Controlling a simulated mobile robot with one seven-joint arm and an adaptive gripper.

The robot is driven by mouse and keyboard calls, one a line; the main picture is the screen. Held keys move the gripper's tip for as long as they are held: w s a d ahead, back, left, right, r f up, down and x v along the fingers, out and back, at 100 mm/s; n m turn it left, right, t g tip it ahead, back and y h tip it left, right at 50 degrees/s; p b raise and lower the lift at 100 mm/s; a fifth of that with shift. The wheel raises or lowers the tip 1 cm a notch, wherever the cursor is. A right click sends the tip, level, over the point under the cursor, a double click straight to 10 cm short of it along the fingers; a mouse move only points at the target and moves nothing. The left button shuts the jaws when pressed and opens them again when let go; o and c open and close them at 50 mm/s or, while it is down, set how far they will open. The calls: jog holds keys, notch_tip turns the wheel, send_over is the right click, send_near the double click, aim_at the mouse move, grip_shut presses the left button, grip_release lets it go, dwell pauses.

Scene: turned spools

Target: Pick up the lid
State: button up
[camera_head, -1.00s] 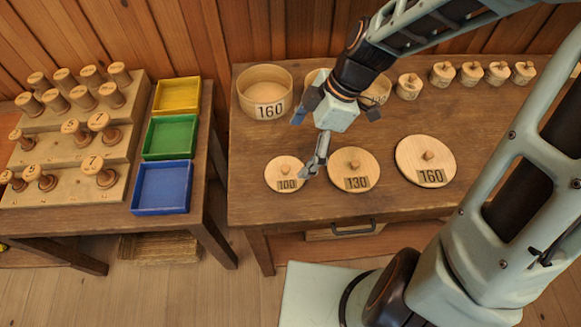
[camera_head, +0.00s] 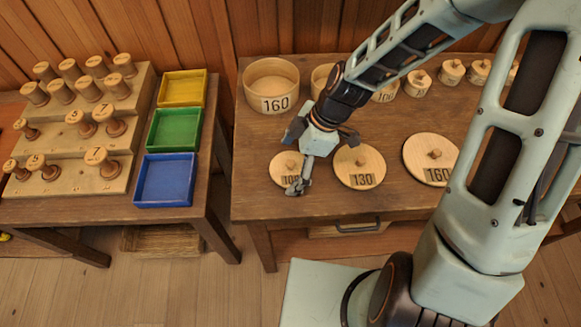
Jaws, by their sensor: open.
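Three round wooden lids with knobs lie along the front of the right table. The smallest lid, marked 100 (camera_head: 281,165), is at the left and partly hidden by my gripper. The lid marked 130 (camera_head: 366,159) is in the middle, and the lid marked 160 (camera_head: 418,151) is at the right. My gripper (camera_head: 298,187) is open and empty, with its fingertips over the front right part of the 100 lid. I cannot tell whether the fingers touch the lid.
A round wooden box marked 160 (camera_head: 273,103) stands behind the lids. More boxes stand along the back, partly hidden by my arm. The left table holds yellow (camera_head: 181,73), green (camera_head: 172,147) and blue (camera_head: 165,201) trays and a stepped rack (camera_head: 62,140) of spools.

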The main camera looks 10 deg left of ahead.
jog(key=c, duration=1.2)
jog(key=shift+r, duration=0.1)
